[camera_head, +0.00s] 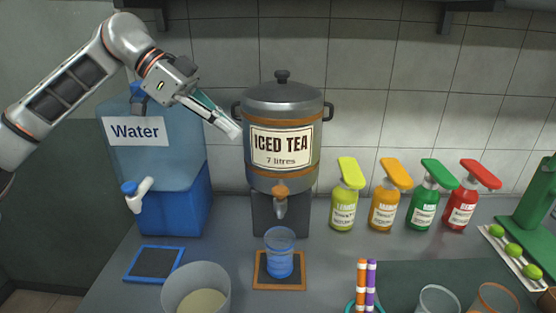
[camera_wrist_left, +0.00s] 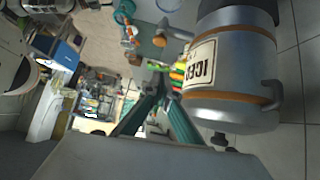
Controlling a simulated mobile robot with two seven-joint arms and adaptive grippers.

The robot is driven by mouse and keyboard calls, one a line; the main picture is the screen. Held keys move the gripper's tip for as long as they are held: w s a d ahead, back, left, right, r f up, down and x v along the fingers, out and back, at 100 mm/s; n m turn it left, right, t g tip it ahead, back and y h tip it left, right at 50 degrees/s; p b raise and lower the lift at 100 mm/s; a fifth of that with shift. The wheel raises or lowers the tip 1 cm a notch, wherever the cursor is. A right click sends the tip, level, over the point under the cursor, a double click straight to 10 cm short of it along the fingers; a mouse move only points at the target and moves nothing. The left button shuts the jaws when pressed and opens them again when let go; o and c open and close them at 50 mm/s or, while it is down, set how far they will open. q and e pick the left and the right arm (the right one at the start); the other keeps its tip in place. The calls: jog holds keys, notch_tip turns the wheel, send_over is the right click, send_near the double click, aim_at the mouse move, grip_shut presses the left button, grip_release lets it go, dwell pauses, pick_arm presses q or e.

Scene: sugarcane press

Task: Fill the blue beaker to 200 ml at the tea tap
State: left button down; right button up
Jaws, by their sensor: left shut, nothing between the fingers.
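The blue beaker (camera_head: 279,262) stands upright on a brown-rimmed mat (camera_head: 262,284), just below the tea tap. I cannot tell the liquid level in it. The tea tap (camera_head: 280,205) has an orange top and a grey spout. It sits low on the front of the steel dispenser (camera_head: 283,93) labelled "ICED TEA 7 litres". My left gripper (camera_head: 235,131) is shut and empty, beside the upper left of the dispenser, well above the beaker. In the left wrist view the dispenser (camera_wrist_left: 232,110) fills the right side, next to the fingers. My right gripper is not in view.
A blue water dispenser (camera_head: 175,205) with a white tap stands left, behind a blue-rimmed mat (camera_head: 154,264). A clear container (camera_head: 197,292) stands in front. Several pump bottles (camera_head: 388,208) line the wall at right. Markers (camera_head: 366,285) and glasses are at front right.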

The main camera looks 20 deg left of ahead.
pick_arm(q)
send_near(282, 187)
jog(key=w+d, duration=0.1)
jog(key=d, duration=0.2)
jog(key=shift+w+d+f, duration=0.1)
jog(key=shift+d+f, duration=0.1)
jog(key=shift+f, duration=0.45)
jog(key=shift+s+d+f, duration=0.1)
jog(key=shift+d+f, duration=0.1)
jog(key=shift+f, duration=0.45)
jog(key=shift+w+d+f, duration=0.1)
jog(key=shift+d+f, duration=0.15)
jog(key=shift+f, duration=0.4)
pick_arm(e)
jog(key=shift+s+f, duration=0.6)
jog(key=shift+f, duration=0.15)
